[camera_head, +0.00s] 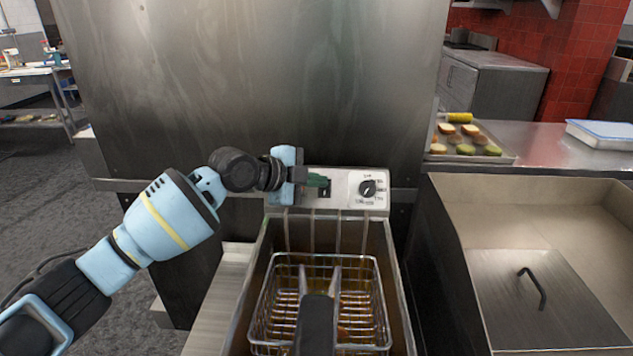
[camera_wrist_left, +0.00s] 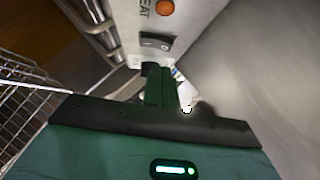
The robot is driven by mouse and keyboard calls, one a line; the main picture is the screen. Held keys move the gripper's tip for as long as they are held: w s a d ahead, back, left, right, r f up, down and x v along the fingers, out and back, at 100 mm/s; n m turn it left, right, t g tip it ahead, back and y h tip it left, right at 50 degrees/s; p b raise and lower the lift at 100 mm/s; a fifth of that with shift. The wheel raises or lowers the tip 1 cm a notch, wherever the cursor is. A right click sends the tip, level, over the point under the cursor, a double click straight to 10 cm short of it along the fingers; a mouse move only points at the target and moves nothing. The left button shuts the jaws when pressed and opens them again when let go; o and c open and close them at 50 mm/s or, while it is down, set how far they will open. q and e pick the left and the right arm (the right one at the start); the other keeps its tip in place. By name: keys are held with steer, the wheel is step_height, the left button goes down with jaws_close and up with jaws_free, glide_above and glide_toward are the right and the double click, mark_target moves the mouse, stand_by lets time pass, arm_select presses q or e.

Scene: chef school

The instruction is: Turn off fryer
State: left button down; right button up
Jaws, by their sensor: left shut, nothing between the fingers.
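The fryer's metal control panel (camera_head: 341,203) stands at the back of the oil tank and has a round black knob (camera_head: 367,188) on its right. A small dark rocker switch (camera_head: 325,191) sits left of the knob; it also shows in the left wrist view (camera_wrist_left: 155,42), below an orange light (camera_wrist_left: 164,8). My left gripper (camera_head: 324,181) is shut and empty, its green fingertips (camera_wrist_left: 160,70) close to the switch. I cannot tell whether they touch it or which way the switch is set. My right gripper is out of view.
A wire basket (camera_head: 376,300) with a dark handle (camera_head: 317,325) sits in the fryer. A large metal wall (camera_head: 250,80) rises close behind. At right are a lidded metal basin (camera_head: 545,305), a food tray (camera_head: 440,152) and a blue-and-white container (camera_head: 600,134).

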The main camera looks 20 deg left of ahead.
arm_select(q)
steer(key=shift+w+a+f, duration=0.15)
steer(key=shift+w+f, duration=0.45)
steer(key=shift+w, duration=0.2)
steer(key=shift+w+f+b, duration=0.3)
steer(key=shift+f+b, duration=0.05)
steer(key=shift+b, duration=0.25)
steer(key=shift+s+a+r, duration=0.1)
steer(key=shift+s+r, duration=0.05)
steer(key=shift+r, duration=0.05)
steer(key=shift+r, duration=0.1)
steer(key=shift+r+p, duration=0.45)
steer(key=shift+r, duration=0.25)
